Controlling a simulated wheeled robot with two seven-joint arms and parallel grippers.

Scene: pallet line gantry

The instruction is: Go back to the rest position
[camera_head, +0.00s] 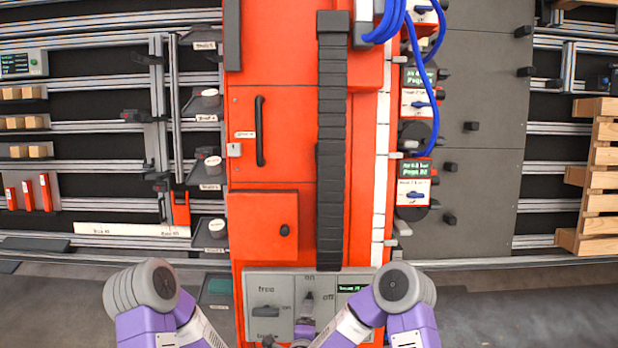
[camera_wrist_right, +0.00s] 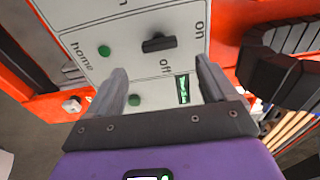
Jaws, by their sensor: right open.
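My right gripper (camera_wrist_right: 163,75) is open in the right wrist view, with nothing between its two grey fingers. It faces a pale control panel (camera_wrist_right: 130,40) with a dark switch (camera_wrist_right: 159,44) beyond the fingertips, close to the words on and off. Whether a finger touches the panel I cannot tell. In the head view the right forearm reaches inward over the lower part of the panel (camera_head: 262,283), and its hand is at the bottom edge, partly cut off. My left arm comes in at the lower left; its gripper is out of the picture.
The panel sits at the front of a red machine (camera_head: 275,110) with a black cable chain (camera_head: 331,150). Rails and small parts stand left; blue hoses (camera_head: 421,75) and a wooden pallet (camera_head: 597,190) are right. Grey floor (camera_head: 530,310) is open at the lower right.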

